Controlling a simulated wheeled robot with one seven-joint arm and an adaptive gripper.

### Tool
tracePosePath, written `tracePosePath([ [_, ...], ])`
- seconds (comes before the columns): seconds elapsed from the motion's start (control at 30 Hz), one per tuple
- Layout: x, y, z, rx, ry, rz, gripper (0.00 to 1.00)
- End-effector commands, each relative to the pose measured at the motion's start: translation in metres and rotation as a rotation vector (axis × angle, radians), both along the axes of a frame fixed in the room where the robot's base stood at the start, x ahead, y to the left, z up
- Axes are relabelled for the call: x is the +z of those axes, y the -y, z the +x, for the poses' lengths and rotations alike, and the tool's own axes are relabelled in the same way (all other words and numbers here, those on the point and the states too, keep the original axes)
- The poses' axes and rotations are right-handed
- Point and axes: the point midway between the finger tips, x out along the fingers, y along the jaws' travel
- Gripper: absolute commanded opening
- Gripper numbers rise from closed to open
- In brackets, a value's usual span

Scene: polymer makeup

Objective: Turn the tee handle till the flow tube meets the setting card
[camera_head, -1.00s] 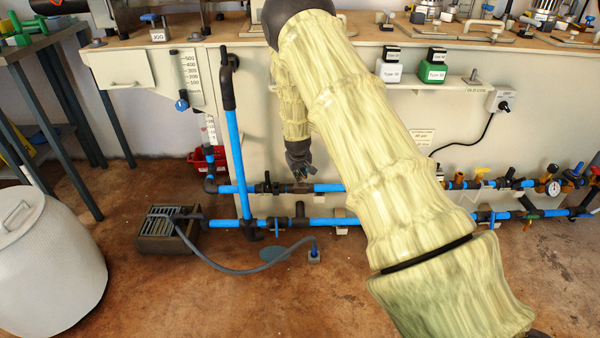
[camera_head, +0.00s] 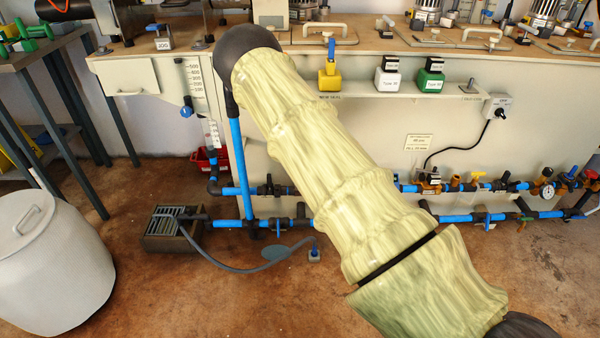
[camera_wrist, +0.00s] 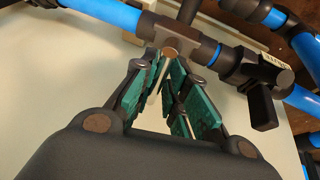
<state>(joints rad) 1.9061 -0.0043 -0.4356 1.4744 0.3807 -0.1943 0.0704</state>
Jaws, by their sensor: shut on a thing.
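In the wrist view, my gripper (camera_wrist: 172,100) has its teal pads closed in around a thin pale metal bar, which looks like the tee handle (camera_wrist: 166,70). The bar runs down from a brown-and-black fitting (camera_wrist: 190,48) on the blue pipe; the pads partly hide it. In the head view, my arm hides the gripper and handle. A clear upright tube with marks (camera_head: 212,134), probably the flow tube, stands at the left end of the pipework. Its level is too small to read. A numbered scale (camera_head: 195,80) hangs above it; I cannot tell which piece is the setting card.
Blue pipes (camera_head: 460,218) with valves run low along the bench front. A black valve lever (camera_wrist: 262,105) sits right of the fitting. A drain box (camera_head: 170,240) with a grey hose stands on the floor, and a white drum (camera_head: 60,270) is at left. Foreground floor is partly clear.

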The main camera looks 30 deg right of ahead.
Motion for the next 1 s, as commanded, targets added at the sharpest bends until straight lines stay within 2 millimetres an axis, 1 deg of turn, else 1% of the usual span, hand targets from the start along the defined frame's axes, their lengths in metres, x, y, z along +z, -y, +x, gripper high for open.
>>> tracePosePath([
  [0.03,0.001,0.008,-0.003,-0.01,-0.002,-0.007,0.0],
  [0.3,0.001,0.008,-0.004,-0.012,-0.002,-0.006,0.0],
  [0.33,0.001,0.008,-0.004,-0.012,-0.004,-0.006,0.19],
  [0.4,0.001,0.008,-0.004,-0.012,-0.004,-0.006,0.31],
  [0.63,0.0,0.001,0.0,-0.004,-0.002,-0.004,0.32],
  [0.83,0.0,-0.001,0.001,-0.002,-0.001,-0.003,0.32],
  [1.0,0.009,-0.003,-0.001,-0.003,0.0,-0.003,0.32],
])
